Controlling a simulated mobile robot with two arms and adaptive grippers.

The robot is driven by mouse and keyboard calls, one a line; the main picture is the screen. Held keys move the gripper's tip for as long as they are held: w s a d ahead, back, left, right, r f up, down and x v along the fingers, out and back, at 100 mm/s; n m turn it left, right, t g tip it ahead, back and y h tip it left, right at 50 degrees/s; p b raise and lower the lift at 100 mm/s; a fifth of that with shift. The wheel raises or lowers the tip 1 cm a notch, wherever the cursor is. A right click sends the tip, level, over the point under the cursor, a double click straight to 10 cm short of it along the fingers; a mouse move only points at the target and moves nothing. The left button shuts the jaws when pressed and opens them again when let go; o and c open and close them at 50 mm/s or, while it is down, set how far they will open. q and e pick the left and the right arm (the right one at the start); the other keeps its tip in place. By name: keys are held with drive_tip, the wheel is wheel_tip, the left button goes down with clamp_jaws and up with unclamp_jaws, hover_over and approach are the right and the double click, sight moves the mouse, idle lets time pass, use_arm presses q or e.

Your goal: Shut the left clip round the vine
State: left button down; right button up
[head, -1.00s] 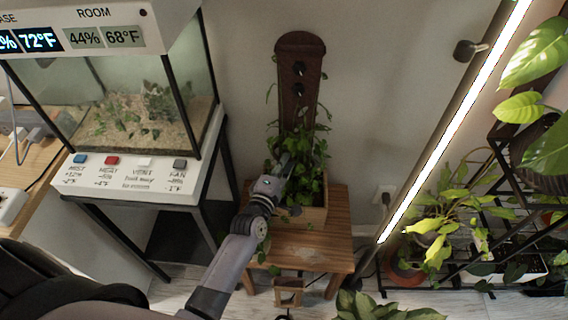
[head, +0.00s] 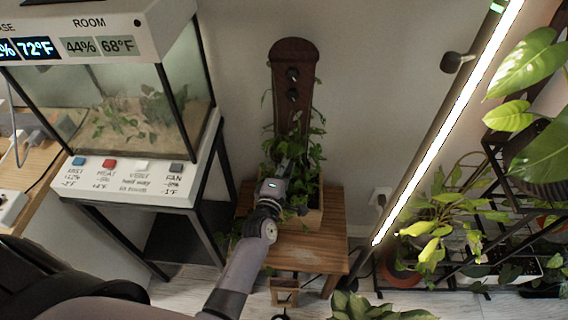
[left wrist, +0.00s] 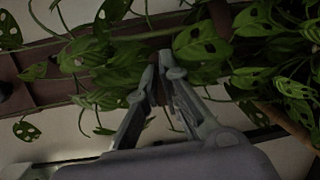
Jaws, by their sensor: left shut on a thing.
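The vine (head: 307,157) grows from a wooden planter box (head: 304,218) and climbs a dark brown board (head: 293,52). Its split leaves also show in the left wrist view (left wrist: 200,45). My left gripper (head: 287,160) reaches in among the leaves in front of the board's lower part. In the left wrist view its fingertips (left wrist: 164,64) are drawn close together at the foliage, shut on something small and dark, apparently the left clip. Leaves and fingers hide most of it, so I cannot tell whether it encloses a stem. My right gripper is not in view.
The planter stands on a wooden stool (head: 330,240). A glass terrarium (head: 150,115) stands to the left. A bright lamp tube (head: 445,130) slants on the right, before a rack of potted plants (head: 435,235). Two dark knobs (head: 293,75) sit higher on the board.

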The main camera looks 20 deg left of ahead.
use_arm(q)
drive_tip(key=shift+d, duration=0.15)
drive_tip(key=c, duration=1.8)
unclamp_jaws()
drive_tip(key=s, duration=0.8)
drive_tip(key=s+r, duration=0.1)
drive_tip(key=s, duration=0.3)
drive_tip(key=shift+d, duration=0.4)
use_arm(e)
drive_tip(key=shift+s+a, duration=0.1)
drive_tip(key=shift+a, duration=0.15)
